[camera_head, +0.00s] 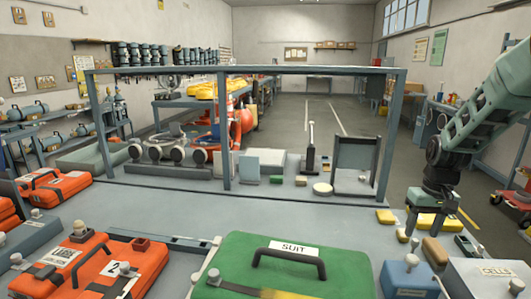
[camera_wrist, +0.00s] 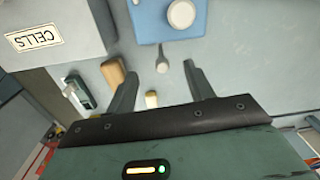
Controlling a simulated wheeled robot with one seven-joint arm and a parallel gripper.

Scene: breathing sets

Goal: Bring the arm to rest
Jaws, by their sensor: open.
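My arm (camera_head: 485,105) comes in from the right side of the head view and bends down over the right part of the grey bench (camera_head: 340,225). My gripper (camera_head: 425,228) points down there, above small blocks near the bench's right side. In the wrist view my gripper (camera_wrist: 162,70) has its two dark fingers spread apart, with nothing held between them. The height of the fingertips above the bench is hard to tell.
A blue box (camera_head: 408,275) and a grey CELLS box (camera_head: 485,278) stand close below my gripper. A green SUIT case (camera_head: 235,265) and orange cases (camera_head: 90,265) fill the front. A grey frame (camera_head: 225,130) rises behind. Bare bench lies left of my gripper.

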